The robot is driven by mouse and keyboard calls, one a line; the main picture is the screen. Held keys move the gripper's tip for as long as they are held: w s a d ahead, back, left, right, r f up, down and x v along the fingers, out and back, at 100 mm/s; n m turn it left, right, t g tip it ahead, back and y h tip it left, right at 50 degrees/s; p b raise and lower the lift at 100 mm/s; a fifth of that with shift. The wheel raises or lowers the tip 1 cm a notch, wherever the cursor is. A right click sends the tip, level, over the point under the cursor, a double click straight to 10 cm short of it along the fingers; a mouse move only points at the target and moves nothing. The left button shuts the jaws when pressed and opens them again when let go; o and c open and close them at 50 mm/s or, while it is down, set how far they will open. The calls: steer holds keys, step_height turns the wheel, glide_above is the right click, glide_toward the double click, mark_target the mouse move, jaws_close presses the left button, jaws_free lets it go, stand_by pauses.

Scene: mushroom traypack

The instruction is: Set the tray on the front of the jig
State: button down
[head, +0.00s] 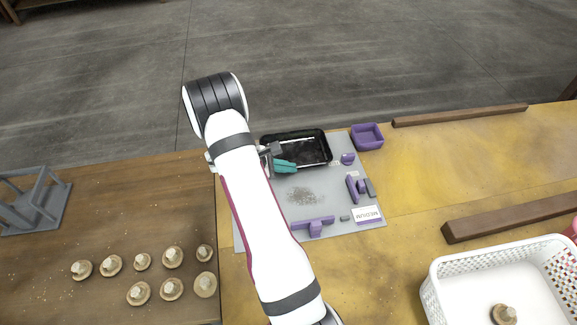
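A black rectangular tray (312,150) is at the far edge of the grey jig board (325,198). Its inside looks empty. My gripper (285,166), with teal fingertips, is at the near left part of the tray and overlaps its rim in the head view. The fingertips look close together, but I cannot tell whether they are closed on the tray wall. My arm hides the left part of the board. Purple blocks stand on the board, one at the near side (315,226) and one at the right (352,189). Whether the tray touches the board is unclear.
A small purple bin (367,136) stands right of the tray. A white label card (367,215) and a brown speckled patch (303,196) are on the board. Several mushrooms (172,257) lie at left. A white basket (436,290) holds a mushroom. Wooden bars (510,216) lie at right.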

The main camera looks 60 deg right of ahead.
steer(key=c, duration=1.1)
jaws_free()
